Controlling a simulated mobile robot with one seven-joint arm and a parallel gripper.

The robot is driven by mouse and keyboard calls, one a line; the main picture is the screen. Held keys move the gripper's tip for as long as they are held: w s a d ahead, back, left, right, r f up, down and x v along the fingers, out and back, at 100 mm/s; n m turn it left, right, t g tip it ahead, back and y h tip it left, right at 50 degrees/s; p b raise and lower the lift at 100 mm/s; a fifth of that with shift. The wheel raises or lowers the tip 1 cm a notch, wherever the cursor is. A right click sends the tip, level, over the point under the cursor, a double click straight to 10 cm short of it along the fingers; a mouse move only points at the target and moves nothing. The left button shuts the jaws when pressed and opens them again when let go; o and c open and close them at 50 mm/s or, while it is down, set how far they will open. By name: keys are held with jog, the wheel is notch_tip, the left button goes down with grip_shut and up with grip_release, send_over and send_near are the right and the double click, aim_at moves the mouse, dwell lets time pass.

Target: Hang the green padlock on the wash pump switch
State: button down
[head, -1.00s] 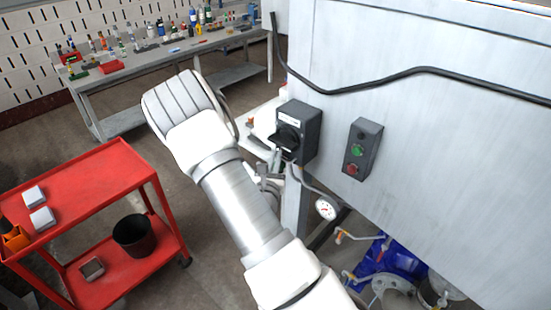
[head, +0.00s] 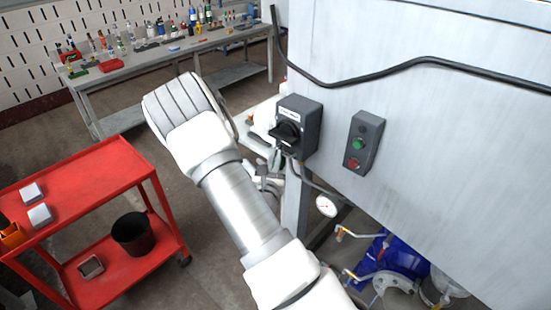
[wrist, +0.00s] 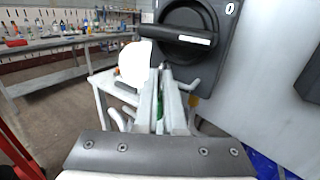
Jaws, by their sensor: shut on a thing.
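The wash pump switch is a dark grey box with a black rotary handle (head: 287,134) on the pale cabinet's left edge. It fills the upper middle of the wrist view (wrist: 215,55), with the handle lying roughly level. My gripper (wrist: 168,80) is shut just below the handle, its fingertips close to the switch's lower edge. A strip of green, the padlock (wrist: 161,106), shows between the fingers; most of it is hidden. I cannot tell whether its shackle touches the switch. In the head view my arm hides most of the gripper, and the padlock cannot be made out.
A control box with green and red buttons (head: 362,143) is right of the switch. A black cable (head: 420,68) runs across the cabinet above. A gauge (head: 326,206) and blue pump (head: 400,255) sit below. A red cart (head: 80,185) stands left, a cluttered workbench (head: 150,58) behind.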

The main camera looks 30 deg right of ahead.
jog(key=shift+s+a+f+y, duration=0.1)
jog(key=shift+s+f+y, duration=0.05)
jog(key=shift+f, duration=0.35)
jog(key=shift+s+a+f+y, duration=0.1)
jog(key=shift+f+y, duration=0.05)
jog(key=shift+f, duration=0.3)
jog(key=c, duration=0.9)
grip_release()
jog(key=shift+s+f, duration=0.1)
jog(key=shift+w+a+r+p+v, duration=0.2)
jog(key=shift+p+v, duration=0.45)
jog(key=shift+v, duration=2.15)
jog(key=shift+s+r+p+v, duration=0.2)
jog(key=shift+p+v, duration=0.5)
jog(key=shift+v, duration=2.05)
jog(key=shift+w+a+r+p+v, duration=0.2)
jog(key=shift+p+v, duration=0.45)
jog(key=shift+v, duration=2.15)
jog(key=shift+d+r, duration=0.1)
jog(key=shift+d, duration=0.05)
